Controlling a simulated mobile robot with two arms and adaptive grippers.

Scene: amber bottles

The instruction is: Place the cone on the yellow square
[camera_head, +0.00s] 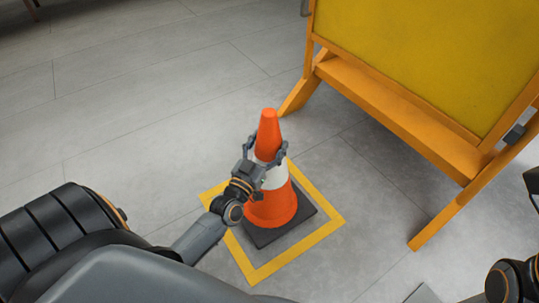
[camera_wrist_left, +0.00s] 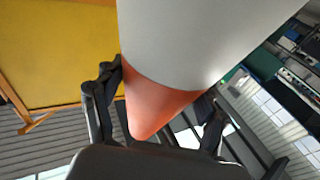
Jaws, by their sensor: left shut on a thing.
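The orange cone (camera_head: 272,207) with a white band and a dark square base stands upright inside the yellow square (camera_head: 325,231) outlined on the floor. Its base looks to lie within the outline, though I cannot tell whether it touches the floor. My left gripper (camera_head: 266,163) is shut on the cone around its white band, with a finger on each side. In the left wrist view the cone (camera_wrist_left: 165,103) fills the space between the fingers of my left gripper (camera_wrist_left: 160,95). The left part of the square is partly hidden by my left arm.
A yellow board on an orange wooden stand (camera_head: 400,107) is at the upper right, its legs reaching the floor close behind and to the right of the square. The grey tiled floor (camera_head: 130,110) to the left is clear.

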